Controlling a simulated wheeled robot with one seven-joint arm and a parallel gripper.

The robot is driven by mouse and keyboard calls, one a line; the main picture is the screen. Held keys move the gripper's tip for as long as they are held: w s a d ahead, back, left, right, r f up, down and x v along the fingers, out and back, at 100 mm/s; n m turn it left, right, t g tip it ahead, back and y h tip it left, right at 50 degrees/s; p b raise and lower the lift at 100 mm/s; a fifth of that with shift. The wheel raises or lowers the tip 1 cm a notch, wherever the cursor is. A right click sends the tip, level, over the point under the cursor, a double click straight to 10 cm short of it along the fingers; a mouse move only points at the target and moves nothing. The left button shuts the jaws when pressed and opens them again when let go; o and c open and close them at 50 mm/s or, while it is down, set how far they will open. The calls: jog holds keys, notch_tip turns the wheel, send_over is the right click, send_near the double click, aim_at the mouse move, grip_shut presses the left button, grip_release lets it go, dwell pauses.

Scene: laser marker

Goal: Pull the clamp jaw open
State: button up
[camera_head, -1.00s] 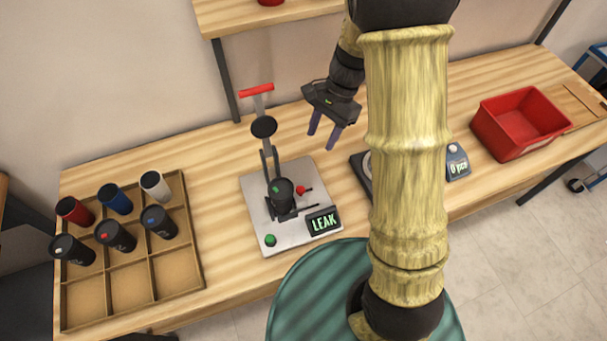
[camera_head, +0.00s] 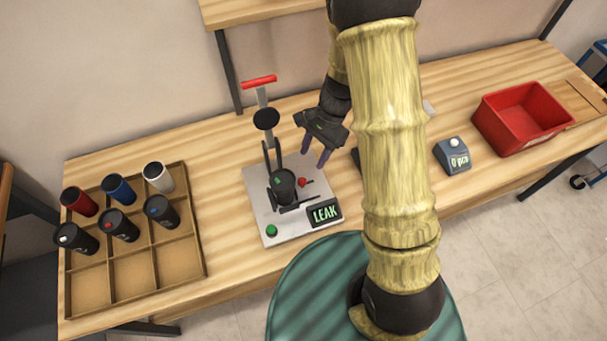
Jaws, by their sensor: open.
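The test fixture (camera_head: 255,205) is a pale metal plate on the wooden table. A dark cup-shaped part (camera_head: 284,186) stands in it, between dark clamp pieces. A small red knob (camera_head: 302,182) on a short dark rod sits just right of the part; it looks like the clamp jaw's handle. A display (camera_head: 324,213) at the front reads LEAK. Behind the part rises an upright press with a red handle (camera_head: 259,82). My gripper (camera_head: 314,155) is open and empty, fingers pointing down, above and slightly behind the knob, apart from it. The jaw's contact with the part is too small to tell.
A wooden compartment tray (camera_head: 135,268) with several coloured and black tumblers stands at left. A grey counter (camera_head: 453,156) reads 0 pcs. A red bin (camera_head: 520,118) stands at right. My arm hides part of a dark device (camera_head: 356,158). A green button (camera_head: 271,230) is on the plate's front left.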

aim_at(303, 181)
jog(key=x, duration=0.8)
jog(key=shift+a+f, duration=0.2)
jog(key=shift+s+f, duration=0.1)
jog(key=shift+f, duration=0.1)
jog(key=shift+d, duration=0.15)
grip_shut()
